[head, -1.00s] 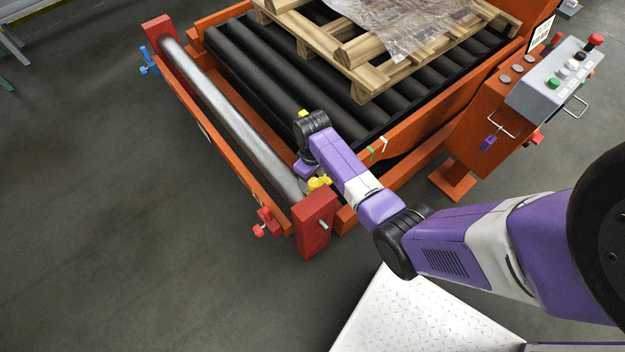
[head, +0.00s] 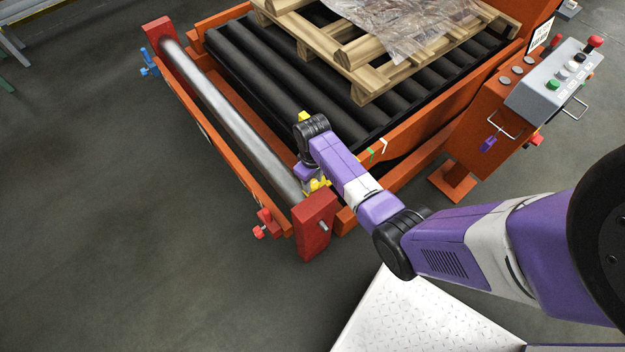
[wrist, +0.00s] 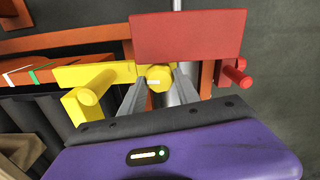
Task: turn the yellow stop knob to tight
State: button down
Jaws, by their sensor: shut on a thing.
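The yellow stop knob (wrist: 160,77) shows in the wrist view as a round yellow end with a small white mark, below a red block. My gripper (wrist: 158,90) is shut on it, one grey finger on each side. In the head view, yellow parts (head: 319,186) show at the near end of the steel roller, partly hidden by my gripper (head: 311,183). I cannot read any tight mark.
A red end block (head: 314,224) stands right beside the knob. A steel roller (head: 228,112) runs along the orange frame. Black rollers (head: 262,62) carry a wooden pallet (head: 372,80). Red (head: 266,224) and blue (head: 148,61) knobs sit on the frame; a grey control panel (head: 553,82) is at right.

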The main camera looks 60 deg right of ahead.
aim_at(313, 183)
jog(key=m+p, duration=0.1)
jog(key=m, duration=0.1)
jog(key=shift+r+m, duration=0.15)
jog(key=shift+m, duration=0.15)
jog(key=shift+m+p, duration=0.65)
jog(key=shift+m, duration=0.85)
jog(key=c, duration=0.9)
grip_release()
jog(key=shift+r+p, duration=0.8)
jog(key=shift+r, duration=2.95)
